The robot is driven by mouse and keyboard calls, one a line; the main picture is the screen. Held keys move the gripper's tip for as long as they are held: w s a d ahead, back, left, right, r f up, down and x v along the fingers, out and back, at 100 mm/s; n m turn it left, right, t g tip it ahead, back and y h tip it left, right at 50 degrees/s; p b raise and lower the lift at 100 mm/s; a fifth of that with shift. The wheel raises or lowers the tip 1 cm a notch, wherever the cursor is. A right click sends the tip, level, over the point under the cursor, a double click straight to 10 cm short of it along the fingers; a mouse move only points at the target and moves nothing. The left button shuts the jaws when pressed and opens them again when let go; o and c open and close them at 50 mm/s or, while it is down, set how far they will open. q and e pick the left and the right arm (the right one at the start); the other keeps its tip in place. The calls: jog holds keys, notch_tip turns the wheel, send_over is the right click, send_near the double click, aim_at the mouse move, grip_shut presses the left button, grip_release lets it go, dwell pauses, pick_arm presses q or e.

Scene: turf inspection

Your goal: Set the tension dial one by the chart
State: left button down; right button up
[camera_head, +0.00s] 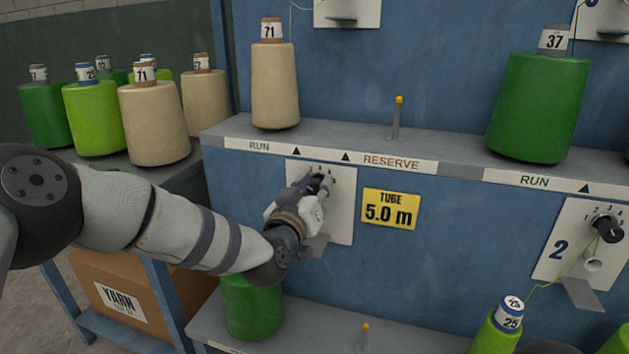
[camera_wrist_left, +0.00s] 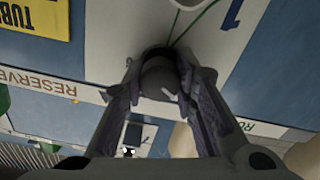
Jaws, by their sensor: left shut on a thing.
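Tension dial one is a dark round knob (camera_wrist_left: 160,78) on a white plate (camera_head: 341,205) on the blue wall, under the RUN and RESERVE strip. My left gripper (camera_head: 318,184) is at this plate and covers most of the dial and its scale. In the left wrist view its two fingers (camera_wrist_left: 160,72) stand on either side of the knob and are shut on it. A green thread runs past the knob there, and a blue 1 (camera_wrist_left: 231,13) is printed on the plate. The dial's setting cannot be read. I see no chart. My right gripper is not in view.
A yellow TUBE 5.0 m sign (camera_head: 390,209) is right of the plate. A second dial (camera_head: 607,228) is at the far right. A tan cone (camera_head: 275,88) and a green cone (camera_head: 538,105) stand on the shelf above. Several cones crowd the left table; a green cone (camera_head: 252,305) stands below my arm.

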pick_arm(q)
jog(key=shift+m+p, duration=0.9)
jog(key=shift+m, duration=1)
jog(key=c, duration=1.3)
grip_release()
jog(key=shift+s, duration=0.15)
jog(key=v, duration=1.1)
jog(key=shift+s, duration=0.35)
jog(key=shift+a, duration=0.15)
